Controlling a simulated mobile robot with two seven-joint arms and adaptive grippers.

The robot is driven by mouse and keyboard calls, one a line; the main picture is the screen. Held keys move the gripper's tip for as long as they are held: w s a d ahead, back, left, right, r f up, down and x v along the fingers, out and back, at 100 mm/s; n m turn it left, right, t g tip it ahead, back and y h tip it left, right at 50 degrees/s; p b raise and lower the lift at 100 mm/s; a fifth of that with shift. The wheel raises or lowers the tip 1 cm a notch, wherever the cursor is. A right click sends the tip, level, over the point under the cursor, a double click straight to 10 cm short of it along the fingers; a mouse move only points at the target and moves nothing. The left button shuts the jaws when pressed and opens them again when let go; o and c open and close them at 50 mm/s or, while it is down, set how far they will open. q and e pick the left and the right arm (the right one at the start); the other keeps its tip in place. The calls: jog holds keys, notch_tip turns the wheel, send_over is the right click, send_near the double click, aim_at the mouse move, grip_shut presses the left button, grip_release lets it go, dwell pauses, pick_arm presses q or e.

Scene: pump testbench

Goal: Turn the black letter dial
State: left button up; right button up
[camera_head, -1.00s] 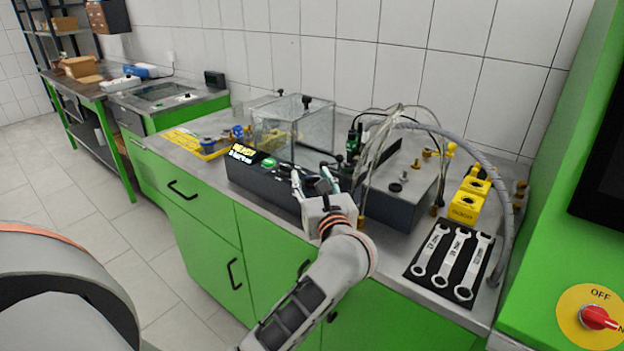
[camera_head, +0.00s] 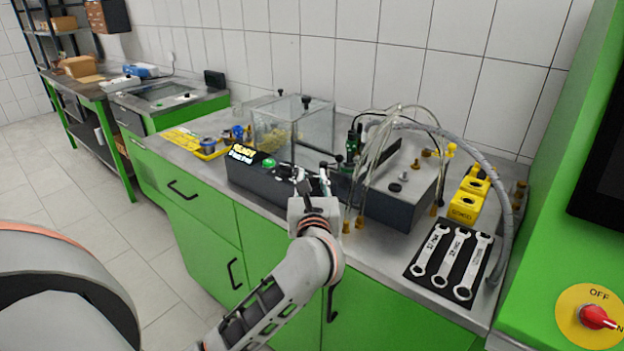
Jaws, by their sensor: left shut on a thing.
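The long dark control box (camera_head: 258,181) stands on the steel bench top, with a lit yellow-lettered display (camera_head: 243,151) and a green button (camera_head: 269,163) at its left end. My left gripper (camera_head: 312,174) is at the right part of this box, its two fingers pointing away from me. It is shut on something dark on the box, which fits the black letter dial. The fingers largely hide the dial, so its letters and pointing direction cannot be read. My right gripper is not in view.
A clear tank (camera_head: 292,125) stands behind the box. Clear hoses and a second dark box (camera_head: 395,210) are close on the right. Wrenches lie on a black mat (camera_head: 438,279) further right. A red switch (camera_head: 597,317) is at the right edge.

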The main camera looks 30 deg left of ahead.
pick_arm(q)
jog(key=o, duration=1.1)
jog(key=v, duration=1.2)
jog(key=shift+r, duration=0.15)
